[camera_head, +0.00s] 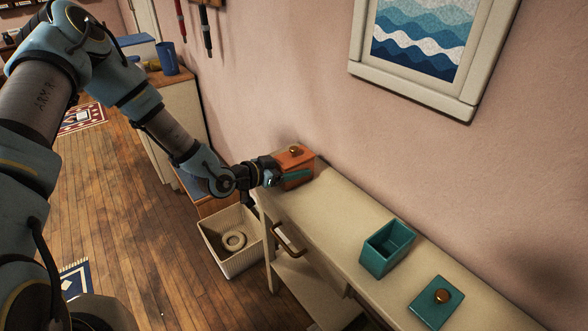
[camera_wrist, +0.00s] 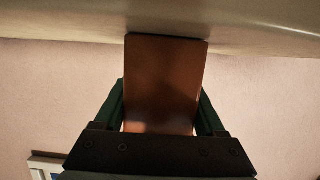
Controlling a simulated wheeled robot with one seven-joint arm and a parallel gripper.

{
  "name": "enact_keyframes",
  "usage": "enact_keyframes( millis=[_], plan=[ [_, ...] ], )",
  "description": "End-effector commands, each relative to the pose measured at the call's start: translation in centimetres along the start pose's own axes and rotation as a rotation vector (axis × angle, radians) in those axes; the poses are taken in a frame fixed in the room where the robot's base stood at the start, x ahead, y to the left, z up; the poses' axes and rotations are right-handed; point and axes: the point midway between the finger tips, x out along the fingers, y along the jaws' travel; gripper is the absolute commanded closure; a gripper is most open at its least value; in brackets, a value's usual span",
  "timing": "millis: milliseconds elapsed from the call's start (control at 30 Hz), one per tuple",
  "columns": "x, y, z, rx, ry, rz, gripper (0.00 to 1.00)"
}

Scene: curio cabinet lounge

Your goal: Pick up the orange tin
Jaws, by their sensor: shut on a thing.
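The orange tin (camera_head: 297,169) is a box with a lid and a round brass knob. It is at the far left end of the cream console table (camera_head: 335,219), by the wall. My gripper (camera_head: 287,177) is at its near side. In the wrist view the tin (camera_wrist: 165,85) fills the space between the two green fingers of my gripper (camera_wrist: 163,110), which are shut on it. The tin's end meets or nearly meets the table surface in the wrist view; I cannot tell whether there is a gap.
An open teal box (camera_head: 387,248) and a teal lid with a brass knob (camera_head: 437,301) are farther right on the table. A woven basket (camera_head: 228,248) with a ring-shaped thing stands on the floor beside the table. A framed wave picture (camera_head: 425,40) hangs above.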

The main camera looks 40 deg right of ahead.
Motion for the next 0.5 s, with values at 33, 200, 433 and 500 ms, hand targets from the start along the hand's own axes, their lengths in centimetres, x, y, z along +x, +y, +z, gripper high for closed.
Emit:
enact_keyframes(
  millis=[33,200,433,500],
  plan=[
    [0.0,0.0,-0.2,0.001,0.001,0.000,0.90],
    [-0.4,-0.1,-1.3,0.003,0.002,0.000,0.90],
    [-1.5,-0.1,-4.8,0.005,0.002,-0.001,0.90],
    [-1.8,-0.1,-6.0,0.006,0.003,-0.001,0.90]
  ],
)
